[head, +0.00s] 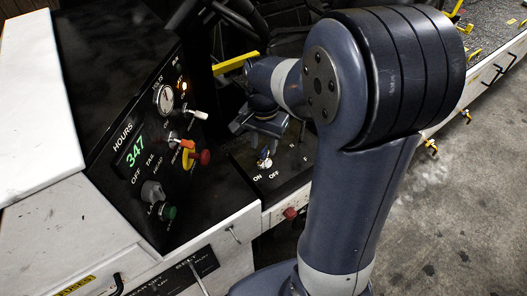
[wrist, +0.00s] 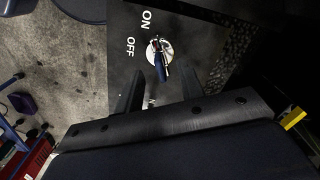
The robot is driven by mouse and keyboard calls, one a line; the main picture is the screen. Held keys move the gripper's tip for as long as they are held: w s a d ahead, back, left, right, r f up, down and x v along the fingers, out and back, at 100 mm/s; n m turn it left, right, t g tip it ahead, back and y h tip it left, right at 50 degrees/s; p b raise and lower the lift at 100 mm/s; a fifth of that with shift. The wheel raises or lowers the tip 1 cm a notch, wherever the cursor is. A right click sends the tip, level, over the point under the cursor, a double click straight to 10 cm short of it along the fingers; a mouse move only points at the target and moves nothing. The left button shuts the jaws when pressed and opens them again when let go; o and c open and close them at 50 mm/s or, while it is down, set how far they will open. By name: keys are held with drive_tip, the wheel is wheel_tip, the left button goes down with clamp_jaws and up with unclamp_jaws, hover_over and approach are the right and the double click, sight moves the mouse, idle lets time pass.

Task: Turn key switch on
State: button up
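The key switch (head: 264,162) sits on a dark panel at the centre of the head view, just above its white ON and OFF labels. In the wrist view the key switch (wrist: 159,52) is a pale round plate with a small blue and red key standing in it. ON is printed to its upper left and OFF to its left. My gripper (head: 260,130) is just above the key in the head view.
A sloping black console (head: 140,120) on the left carries a lit 347 display, a round gauge, toggles, a red knob (head: 203,157) and a green button (head: 168,212). A yellow bar (head: 235,63) lies behind my wrist. Grey floor is open at the right.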

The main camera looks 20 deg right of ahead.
sight(263, 149)
wheel_tip(263, 149, up, 6)
drive_tip(key=shift+f, duration=0.1)
idle(0.4)
wheel_tip(263, 149, down, 11)
drive_tip(key=shift+r, duration=0.1)
idle(0.4)
